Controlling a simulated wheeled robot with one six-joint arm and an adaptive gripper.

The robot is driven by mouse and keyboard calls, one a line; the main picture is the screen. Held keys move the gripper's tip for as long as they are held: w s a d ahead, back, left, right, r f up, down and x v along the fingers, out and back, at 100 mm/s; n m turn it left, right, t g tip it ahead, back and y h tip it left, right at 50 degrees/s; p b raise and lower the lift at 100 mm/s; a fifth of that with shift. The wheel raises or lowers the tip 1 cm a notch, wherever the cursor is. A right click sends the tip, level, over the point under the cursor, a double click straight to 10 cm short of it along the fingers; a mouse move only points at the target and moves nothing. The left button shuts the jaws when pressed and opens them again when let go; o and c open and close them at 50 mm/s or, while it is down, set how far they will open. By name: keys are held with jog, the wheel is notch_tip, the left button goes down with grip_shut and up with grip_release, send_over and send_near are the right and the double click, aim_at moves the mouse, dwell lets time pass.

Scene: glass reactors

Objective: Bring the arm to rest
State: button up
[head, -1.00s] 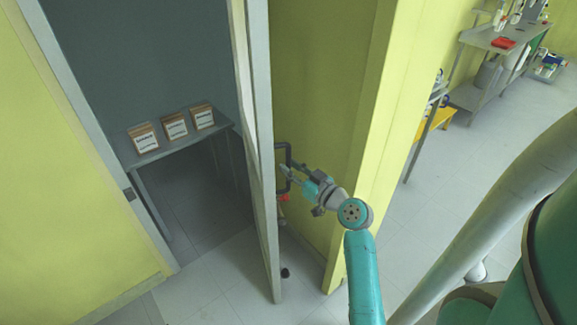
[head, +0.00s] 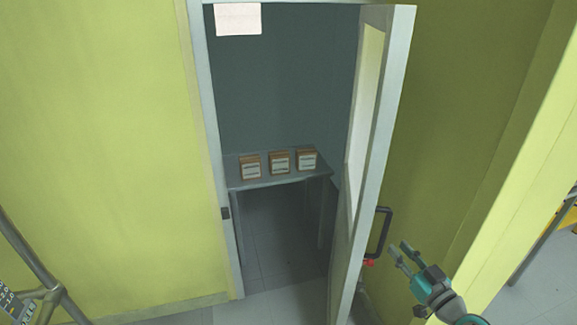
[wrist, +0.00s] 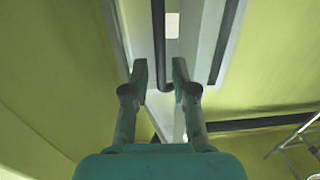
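My gripper (head: 403,256) is at the lower right of the head view, on the handle side of the open door (head: 373,150). Its two fingers are apart with nothing between them. It is a little to the right of the black door handle (head: 384,232) and appears clear of it. In the wrist view my gripper (wrist: 160,75) has its fingers spread, and the dark handle (wrist: 165,85) shows beyond and between the fingertips. Only the end of my arm shows in the head view.
The doorway opens onto a dim room with a grey table (head: 240,183) bearing three labelled boxes (head: 279,162). Yellow walls (head: 110,150) flank the doorway. A metal frame (head: 40,270) stands at the lower left. A yellow item (head: 558,222) shows at the right edge.

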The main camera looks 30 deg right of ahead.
jog(key=s+a+f+m+g, duration=0.1)
jog(key=s+a+f+g, duration=0.15)
jog(key=a+f, duration=0.6)
jog(key=s+a+f+m+g, duration=0.1)
jog(key=s+a+f, duration=0.35)
jog(key=a, duration=0.65)
jog(key=s+a+r+n+y, duration=0.2)
jog(key=s+a, duration=0.4)
jog(key=s, duration=0.3)
jog(key=s+a+r+n+y, duration=0.2)
jog(key=s+a+r, duration=0.1)
jog(key=s+a, duration=0.4)
jog(key=shift+s+r+n+t, duration=0.25)
jog(key=shift+s+n+t, duration=0.1)
jog(key=shift+s, duration=0.75)
